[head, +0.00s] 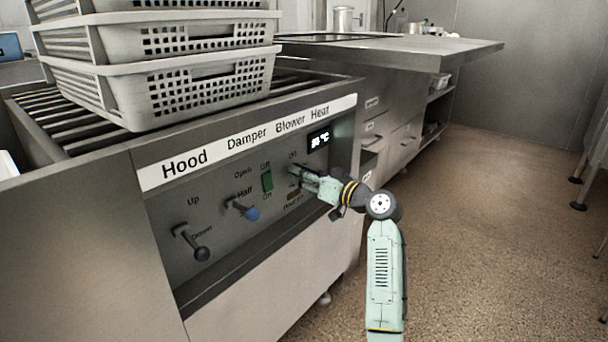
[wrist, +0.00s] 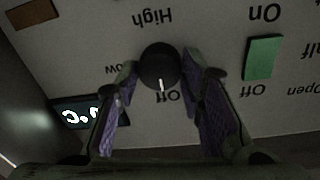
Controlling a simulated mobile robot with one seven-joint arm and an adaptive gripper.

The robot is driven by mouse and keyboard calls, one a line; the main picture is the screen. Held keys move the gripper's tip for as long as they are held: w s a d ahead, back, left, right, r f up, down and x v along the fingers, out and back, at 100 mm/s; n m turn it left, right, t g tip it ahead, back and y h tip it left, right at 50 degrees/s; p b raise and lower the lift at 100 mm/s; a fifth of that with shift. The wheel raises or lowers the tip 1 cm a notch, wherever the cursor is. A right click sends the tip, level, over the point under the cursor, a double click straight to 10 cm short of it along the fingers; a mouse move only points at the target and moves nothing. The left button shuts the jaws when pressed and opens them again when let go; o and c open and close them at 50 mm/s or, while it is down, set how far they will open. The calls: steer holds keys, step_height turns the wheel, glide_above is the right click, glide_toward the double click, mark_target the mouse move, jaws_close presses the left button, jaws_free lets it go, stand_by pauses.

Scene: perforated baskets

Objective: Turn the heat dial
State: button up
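The heat dial (wrist: 160,66) is a round dark knob with a white mark. In the wrist view, which shows the panel upside down, the mark points at the "Off" label; "Low" and "High" are printed around the dial. My gripper (wrist: 160,68) has its two purple-padded fingers spread around the dial, one on each side, with the tips very close to its edge. I cannot tell whether they touch it. In the head view my gripper (head: 297,177) reaches the panel's right part below the "Heat" label (head: 320,112), and hides most of the dial.
The display (head: 319,140) is lit above the dial. A green switch (head: 267,181), a blue-tipped lever (head: 251,213) and a black-tipped lever (head: 201,253) are to the left. White perforated baskets (head: 185,92) stand on the slatted top. The floor at right is open.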

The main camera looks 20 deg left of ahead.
steer(key=c, duration=0.6)
steer(key=shift+c, duration=0.2)
steer(key=shift+r+p, duration=0.1)
steer(key=shift+p, duration=0.2)
steer(key=shift+w+m+g+p, duration=0.1)
steer(key=shift+m+g+p, duration=0.15)
steer(key=shift+m+p, duration=4.35)
steer(key=shift+w+m+g+p, duration=0.1)
steer(key=shift+m+g+p, duration=0.15)
steer(key=shift+m+p, duration=4.3)
steer(key=shift+n+p, duration=0.55)
steer(key=shift+p, duration=0.2)
steer(key=o, duration=1.2)
steer(key=shift+c, duration=0.2)
